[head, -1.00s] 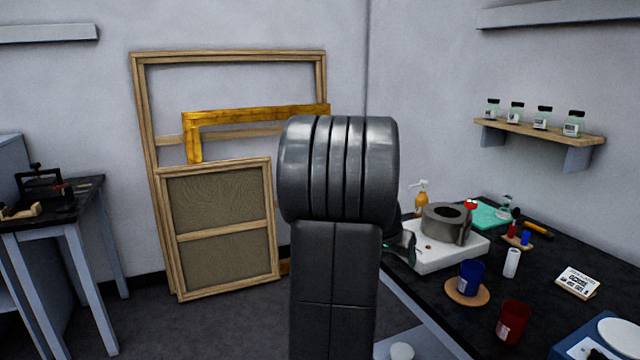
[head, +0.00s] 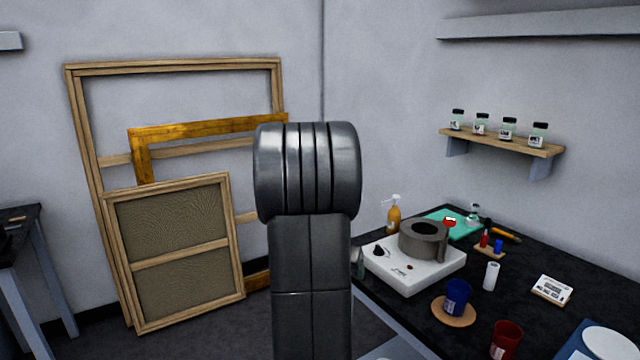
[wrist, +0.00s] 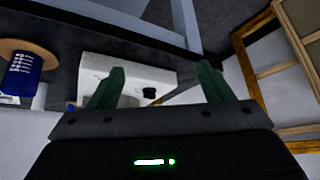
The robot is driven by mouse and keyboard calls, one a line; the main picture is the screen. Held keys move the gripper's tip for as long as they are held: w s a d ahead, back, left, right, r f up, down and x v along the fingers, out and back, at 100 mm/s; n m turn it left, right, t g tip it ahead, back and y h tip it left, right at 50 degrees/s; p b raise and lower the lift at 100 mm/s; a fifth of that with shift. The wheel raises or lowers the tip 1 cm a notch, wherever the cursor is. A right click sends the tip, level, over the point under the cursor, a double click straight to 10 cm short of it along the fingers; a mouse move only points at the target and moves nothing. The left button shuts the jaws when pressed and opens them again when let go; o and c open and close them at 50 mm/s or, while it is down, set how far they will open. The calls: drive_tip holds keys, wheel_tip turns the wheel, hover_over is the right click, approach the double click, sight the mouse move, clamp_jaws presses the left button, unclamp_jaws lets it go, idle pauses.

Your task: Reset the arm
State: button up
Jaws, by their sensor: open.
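My gripper (wrist: 160,85) shows in the wrist view with its two green fingers spread apart and nothing between them. In that view the white hot plate (wrist: 150,75) lies beyond the fingers, and the blue cup (wrist: 22,75) on its round wooden coaster (wrist: 40,50) is at the left. In the head view my dark arm stands upright in the middle and hides the gripper. The white hot plate (head: 420,270) with a grey pot (head: 418,240) on it stands just right of my arm.
The black worktable (head: 400,318) also bears the blue cup (head: 457,297), a red cup (head: 506,340), a white timer (head: 552,289) and an orange pump bottle (head: 394,215). Wooden frames (head: 178,64) lean on the wall at left. A shelf (head: 500,141) holds several jars.

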drive_tip(key=shift+w+d+r, duration=0.3)
drive_tip(key=shift+d+r, duration=0.2)
drive_tip(key=shift+s, duration=0.15)
